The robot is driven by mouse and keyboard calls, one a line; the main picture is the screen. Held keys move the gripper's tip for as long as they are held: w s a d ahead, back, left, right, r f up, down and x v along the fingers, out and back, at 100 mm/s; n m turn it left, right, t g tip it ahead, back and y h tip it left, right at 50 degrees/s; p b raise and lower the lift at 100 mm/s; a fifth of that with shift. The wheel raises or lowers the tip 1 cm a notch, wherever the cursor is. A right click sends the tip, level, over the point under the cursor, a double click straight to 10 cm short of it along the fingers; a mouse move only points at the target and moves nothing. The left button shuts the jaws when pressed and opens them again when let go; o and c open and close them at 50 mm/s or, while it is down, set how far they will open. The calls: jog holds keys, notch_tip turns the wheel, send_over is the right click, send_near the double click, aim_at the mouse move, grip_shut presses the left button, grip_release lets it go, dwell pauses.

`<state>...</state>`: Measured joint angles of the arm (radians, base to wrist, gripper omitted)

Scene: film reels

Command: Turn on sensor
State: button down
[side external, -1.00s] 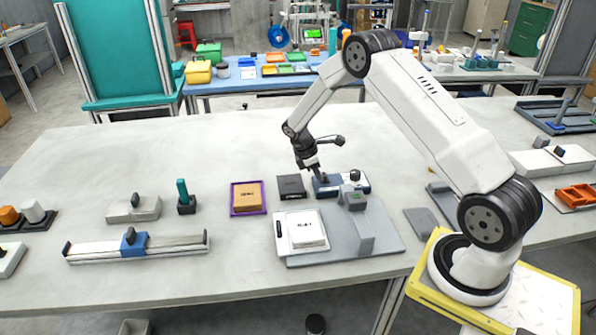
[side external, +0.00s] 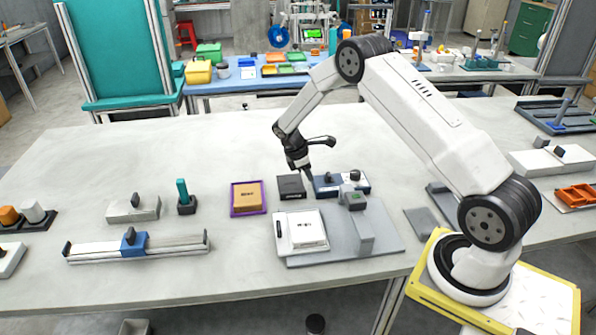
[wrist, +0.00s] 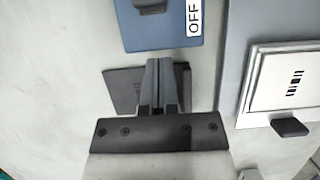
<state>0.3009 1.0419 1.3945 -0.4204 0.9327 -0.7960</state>
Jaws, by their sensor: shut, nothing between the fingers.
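A dark blue box (side external: 341,185) stands behind the grey plate in the side view. A dark knob (side external: 355,175) sits on its right part. In the wrist view the blue box (wrist: 160,32) is at the top, with a dark knob (wrist: 151,6) and a white label reading "OFF" (wrist: 194,17). My gripper (side external: 308,178) is shut and empty, above the gap between the blue box and a black block (side external: 291,187). In the wrist view my gripper (wrist: 165,66) overlaps the black block (wrist: 121,90), which it partly hides.
The table behind the black block is clear.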

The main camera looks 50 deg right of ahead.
jog(key=v, duration=1)
jog(key=s+a+r+m+t+y, duration=0.1)
jog(key=s+a+r+m+t, duration=0.1)
jog(key=s+a, duration=0.6)
jog(key=s+a+r+m+t+y, duration=0.2)
jog(key=s+a+m, duration=0.5)
jog(key=s, duration=0.5)
jog(key=shift+s+a+r+t, duration=0.4)
jog(key=shift+a+r+t, duration=0.4)
jog(key=shift+a, duration=0.55)
jog(key=shift+f, duration=0.15)
dwell(3.1)
